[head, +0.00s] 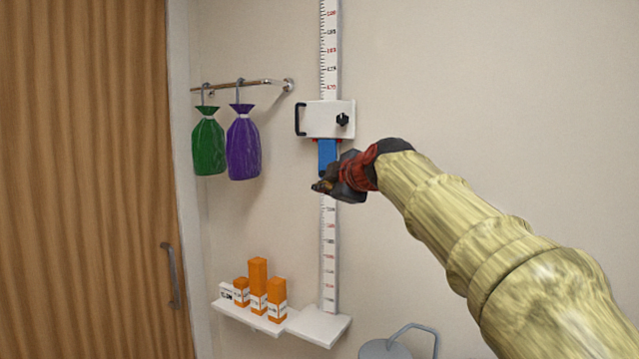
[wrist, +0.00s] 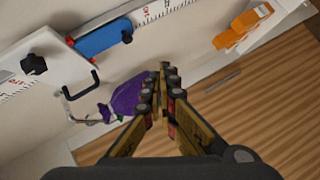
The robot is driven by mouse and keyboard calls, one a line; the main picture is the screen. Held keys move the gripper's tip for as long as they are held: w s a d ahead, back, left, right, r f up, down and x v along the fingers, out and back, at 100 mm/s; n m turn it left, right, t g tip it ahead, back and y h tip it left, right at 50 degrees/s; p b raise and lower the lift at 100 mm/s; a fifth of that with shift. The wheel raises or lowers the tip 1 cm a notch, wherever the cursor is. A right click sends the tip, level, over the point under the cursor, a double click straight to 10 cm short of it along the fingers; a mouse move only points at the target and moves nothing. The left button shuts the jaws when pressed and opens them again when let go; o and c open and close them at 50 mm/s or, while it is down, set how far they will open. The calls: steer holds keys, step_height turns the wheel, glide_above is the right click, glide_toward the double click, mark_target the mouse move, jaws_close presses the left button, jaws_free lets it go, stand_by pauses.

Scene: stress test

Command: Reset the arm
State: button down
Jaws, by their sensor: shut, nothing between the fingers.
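My arm (head: 470,235) reaches in from the lower right in the head view. My gripper (head: 325,186) is at its end, in front of the wall ruler (head: 329,240), just below the white sliding block (head: 326,120) and beside its blue part (head: 327,155). In the wrist view my gripper (wrist: 164,75) is shut, with its fingertips together and nothing between them. The blue part (wrist: 103,38) and the white block (wrist: 35,75) with its black handle show to the left of the fingers there. I cannot tell whether the gripper touches the blue part.
A green bag (head: 208,146) and a purple bag (head: 243,147) hang from a rail (head: 245,85) at left. Orange boxes (head: 258,285) stand on a low white shelf (head: 255,320). A wooden door (head: 90,180) is at far left. The wall at upper right is bare.

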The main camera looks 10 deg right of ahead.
steer(key=shift+s, duration=0.55)
